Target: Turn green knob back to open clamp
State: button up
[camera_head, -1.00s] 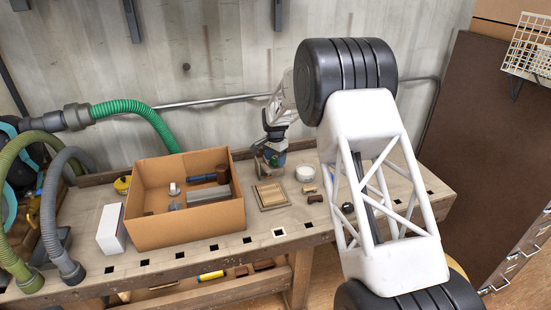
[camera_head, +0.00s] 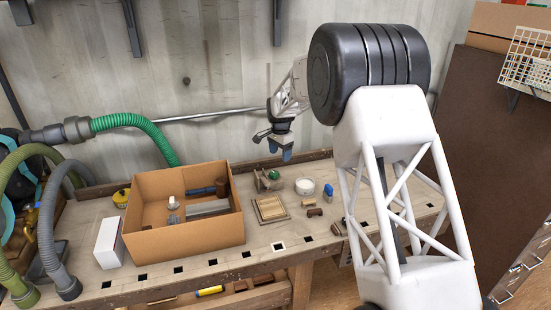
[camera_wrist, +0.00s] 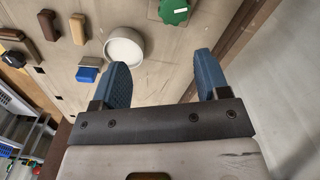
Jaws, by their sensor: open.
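A green knob (camera_head: 273,174) sits on a small clamp (camera_head: 262,182) near the back of the workbench. In the wrist view, the green knob (camera_wrist: 174,10) is cut off by the top edge, beyond my fingertips. My gripper (camera_head: 284,153) is above and slightly right of the knob in the head view, apart from it. Its two blue fingers (camera_wrist: 161,72) are spread with nothing between them. Most of the clamp is out of the wrist view, so its jaw opening cannot be told.
A cardboard box (camera_head: 188,244) with parts stands left on the bench. A wooden square (camera_head: 270,209), a white round container (camera_head: 305,186), a blue-topped item (camera_head: 328,191) and brown blocks (camera_head: 314,212) lie near the clamp. A green hose (camera_head: 148,126) curves behind the box.

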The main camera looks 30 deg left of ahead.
jog(key=s+d+r+m, duration=0.1)
jog(key=d+r, duration=0.5)
jog(key=d, duration=0.3)
jog(key=s+d+r+m, duration=0.1)
jog(key=s+d+r, duration=0.1)
jog(key=d+r, duration=0.4)
jog(key=shift+s+d+t, duration=0.2)
jog(key=shift+d+t, duration=0.1)
jog(key=shift+d, duration=1.3)
jog(key=shift+a, duration=0.1)
jog(key=g+y, duration=0.3)
jog(key=g, duration=0.1)
send_near(275, 172)
jog(key=f, duration=0.1)
jog(key=shift+s+a+f+m, duration=0.1)
jog(key=shift+s+a+m, duration=0.1)
jog(key=shift+a+m, duration=0.2)
jog(key=shift+f, duration=0.1)
jog(key=shift+x, duration=3.8)
jog(key=shift+s+d, duration=0.15)
jog(key=shift+c, duration=0.2)
